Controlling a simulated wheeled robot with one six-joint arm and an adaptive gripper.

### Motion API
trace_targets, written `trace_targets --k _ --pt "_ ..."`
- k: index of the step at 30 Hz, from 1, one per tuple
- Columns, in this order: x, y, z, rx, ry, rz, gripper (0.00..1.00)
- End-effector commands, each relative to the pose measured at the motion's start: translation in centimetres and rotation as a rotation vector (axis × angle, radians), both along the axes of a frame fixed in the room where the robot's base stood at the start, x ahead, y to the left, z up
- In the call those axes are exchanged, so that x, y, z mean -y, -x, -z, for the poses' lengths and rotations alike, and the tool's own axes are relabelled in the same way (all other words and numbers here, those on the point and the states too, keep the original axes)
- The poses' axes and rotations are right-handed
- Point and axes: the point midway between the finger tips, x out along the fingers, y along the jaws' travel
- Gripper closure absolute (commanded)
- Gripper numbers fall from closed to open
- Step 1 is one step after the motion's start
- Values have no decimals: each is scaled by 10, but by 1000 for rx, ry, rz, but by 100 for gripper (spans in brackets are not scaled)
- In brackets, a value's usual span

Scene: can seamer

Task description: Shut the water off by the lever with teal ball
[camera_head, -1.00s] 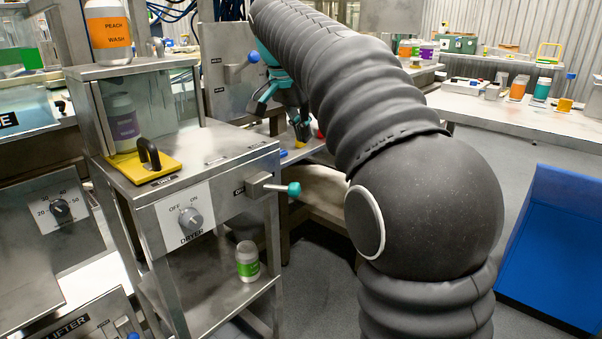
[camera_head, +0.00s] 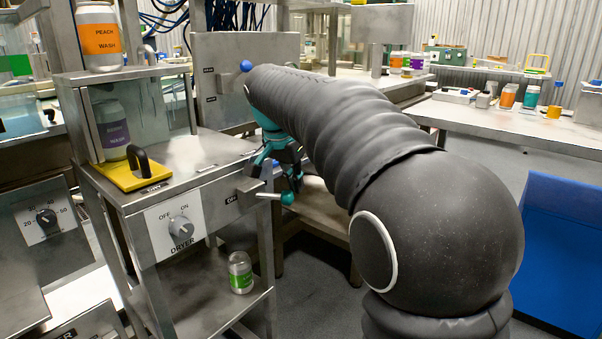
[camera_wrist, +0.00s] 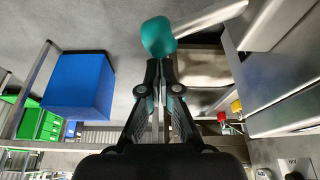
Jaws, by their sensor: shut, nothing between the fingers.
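The lever with the teal ball (camera_head: 288,198) sticks out sideways from a metal block on the right side of the dryer cabinet. Its rod is about level, and a small OFF label (camera_head: 231,199) is left of the block. In the wrist view the teal ball (camera_wrist: 158,37) lies just beyond my fingertips, with the rod running up to the right. My gripper (camera_head: 291,183) is just above the ball in the head view. In the wrist view my gripper (camera_wrist: 159,64) is shut and empty. Whether the fingertips touch the ball I cannot tell.
The dryer cabinet (camera_head: 150,200) carries a dial and a yellow plate with a black handle (camera_head: 138,165). A jar with a green label (camera_head: 240,273) stands on its lower shelf. A blue-ball lever (camera_head: 246,66) is behind. A blue bin (camera_head: 562,250) stands at right.

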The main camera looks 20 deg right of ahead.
Motion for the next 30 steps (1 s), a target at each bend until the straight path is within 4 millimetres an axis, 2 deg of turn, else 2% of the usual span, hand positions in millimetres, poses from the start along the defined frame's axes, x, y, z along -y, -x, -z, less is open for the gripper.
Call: trace_targets --k 30 --pt "-6 12 1 0 0 0 100"
